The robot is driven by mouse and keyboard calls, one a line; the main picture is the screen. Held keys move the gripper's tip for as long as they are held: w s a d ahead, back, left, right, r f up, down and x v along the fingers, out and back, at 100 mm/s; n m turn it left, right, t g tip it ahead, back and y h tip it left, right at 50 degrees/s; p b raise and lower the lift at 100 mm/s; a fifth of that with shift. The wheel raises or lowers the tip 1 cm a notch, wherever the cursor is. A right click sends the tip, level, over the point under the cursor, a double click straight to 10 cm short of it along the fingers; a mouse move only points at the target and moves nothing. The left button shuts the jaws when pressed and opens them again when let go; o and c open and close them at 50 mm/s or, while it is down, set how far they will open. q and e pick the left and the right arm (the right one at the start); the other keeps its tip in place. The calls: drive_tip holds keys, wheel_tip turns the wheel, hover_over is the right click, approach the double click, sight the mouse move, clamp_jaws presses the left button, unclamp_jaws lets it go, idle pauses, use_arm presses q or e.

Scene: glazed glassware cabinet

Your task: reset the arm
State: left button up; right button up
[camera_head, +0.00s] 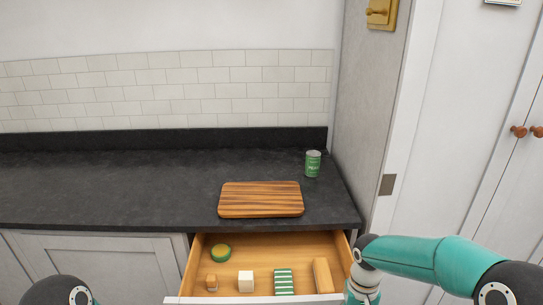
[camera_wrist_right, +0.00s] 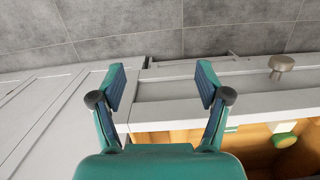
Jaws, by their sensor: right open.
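My right arm (camera_head: 405,258) comes in from the right in the head view, its wrist at the right side of the open drawer (camera_head: 187,268). Its gripper is below the head picture. In the right wrist view my right gripper (camera_wrist_right: 161,82) is open, with nothing between its two fingers. Beneath it there are the pale cabinet and drawer fronts and the floor. Only a dark rounded part of my left arm (camera_head: 62,290) shows at the bottom left; its gripper is out of view.
The drawer holds a round green-topped thing (camera_head: 221,252), a small orange-brown thing (camera_head: 212,283), a white block (camera_head: 246,281), a green-striped block (camera_head: 284,281) and a long tan block (camera_head: 323,275). A wooden board (camera_head: 261,199) and green can (camera_head: 313,164) sit on the dark counter (camera_head: 110,190), clear at left.

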drive_tip(key=s+a+f+t+y+b, duration=0.1)
drive_tip(key=s+a+f, duration=0.3)
drive_tip(key=s+f, duration=0.5)
drive_tip(key=s+a+f+m+y+b, duration=0.1)
drive_tip(key=s+a+f+y+b, duration=0.2)
drive_tip(key=s+f, duration=0.7)
drive_tip(key=shift+s+a+f+m+t+b, duration=0.15)
drive_tip(key=shift+a+f+m+t+b, duration=0.25)
drive_tip(key=shift+f, duration=2)
drive_tip(key=shift+d, duration=0.1)
